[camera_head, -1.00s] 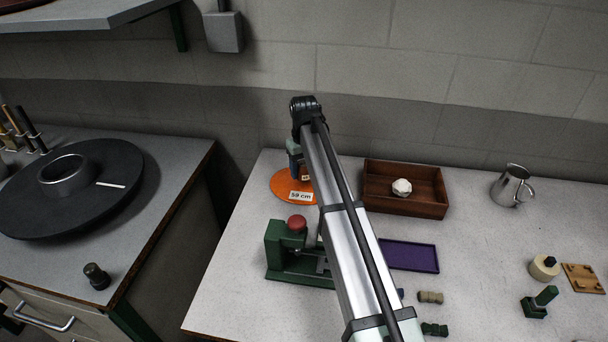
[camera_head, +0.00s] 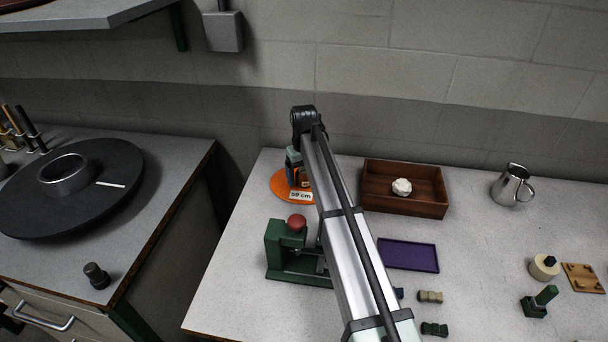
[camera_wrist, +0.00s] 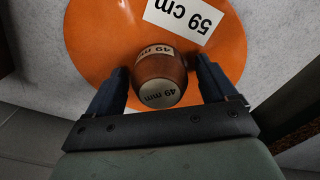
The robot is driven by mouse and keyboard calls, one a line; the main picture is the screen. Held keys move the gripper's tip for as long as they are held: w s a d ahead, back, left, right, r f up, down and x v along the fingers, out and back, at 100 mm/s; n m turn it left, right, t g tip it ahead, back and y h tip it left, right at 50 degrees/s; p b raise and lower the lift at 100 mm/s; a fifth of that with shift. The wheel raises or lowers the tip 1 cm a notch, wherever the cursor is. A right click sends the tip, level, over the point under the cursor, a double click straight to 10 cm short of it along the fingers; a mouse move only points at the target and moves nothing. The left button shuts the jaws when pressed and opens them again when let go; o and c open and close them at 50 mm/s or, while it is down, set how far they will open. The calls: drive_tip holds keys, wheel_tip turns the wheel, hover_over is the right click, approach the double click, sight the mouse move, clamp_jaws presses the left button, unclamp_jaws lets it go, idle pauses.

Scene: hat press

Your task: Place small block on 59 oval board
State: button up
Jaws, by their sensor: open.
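The small block (camera_wrist: 163,72) is a rounded brown wooden piece with "49 mm" labels. In the wrist view it appears on the orange oval board (camera_wrist: 90,30), which carries a white "59 cm" label. My gripper (camera_wrist: 161,66) is open, with one dark finger on each side of the block; narrow gaps seem to show, though contact is hard to judge. In the head view the orange board (camera_head: 280,186) lies at the table's back left, with my gripper (camera_head: 296,172) over it. My arm hides part of the board and most of the block there.
A green press with a red knob (camera_head: 297,222) stands in front of the board. A wooden tray (camera_head: 430,208) holding a white lump and a purple tray (camera_head: 410,255) are to the right. A metal jug (camera_head: 508,187) and small blocks (camera_head: 430,296) stand farther right and nearer.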

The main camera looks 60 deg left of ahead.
sight(304, 170)
wheel_tip(304, 170, up, 12)
drive_tip(key=shift+r, duration=0.15)
idle(0.6)
drive_tip(key=shift+w, duration=0.1)
idle(0.4)
